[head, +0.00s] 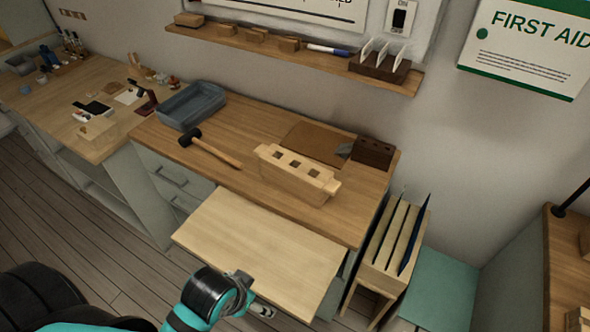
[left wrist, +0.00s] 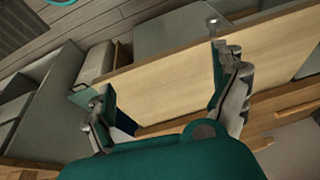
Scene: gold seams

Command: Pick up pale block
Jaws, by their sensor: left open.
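A long pale wooden block (head: 295,176) with square holes in its top lies on the brown worktop (head: 232,140), right of the middle in the head view. My left gripper (head: 252,296) is low in the head view, near the front edge of a pale pull-out board (head: 260,245), apart from the block. In the left wrist view, my left gripper (left wrist: 147,62) has its fingers wide apart with nothing between them. The pale board (left wrist: 165,85) lies beyond them. I cannot make out the block there. My right gripper is in neither view.
A black-headed mallet (head: 212,150) and a grey-blue tray (head: 192,105) lie left of the block. A dark block (head: 374,152) and a brown mat (head: 315,143) lie behind it. A wooden rack (head: 393,240) stands right of the worktop. The pull-out board is bare.

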